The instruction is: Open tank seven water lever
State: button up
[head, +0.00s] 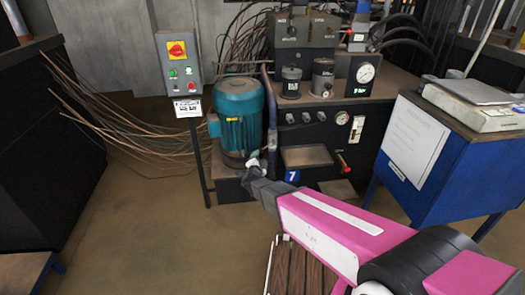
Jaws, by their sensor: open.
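A blue label with a white 7 (292,176) marks the dark hydraulic tank unit (330,185). A small lever with a red handle (343,161) sits low on its front, right of the label; I cannot tell its exact setting. My pink arm reaches in from the lower right. My gripper (254,160) is at its far end, in front of the teal motor's base. It is small in the view, open and empty, left of the label and well apart from the red lever.
A teal motor (238,115) stands left of the tank. A grey control box (179,62) on a post is further left, with loose cables (110,115) behind. A blue cabinet (425,180) stands close on the right. A wooden slatted thing (300,268) lies below my arm.

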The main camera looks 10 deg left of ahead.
aim_at(262, 150)
jog(key=w, duration=0.8)
jog(key=shift+d, duration=0.1)
grip_shut()
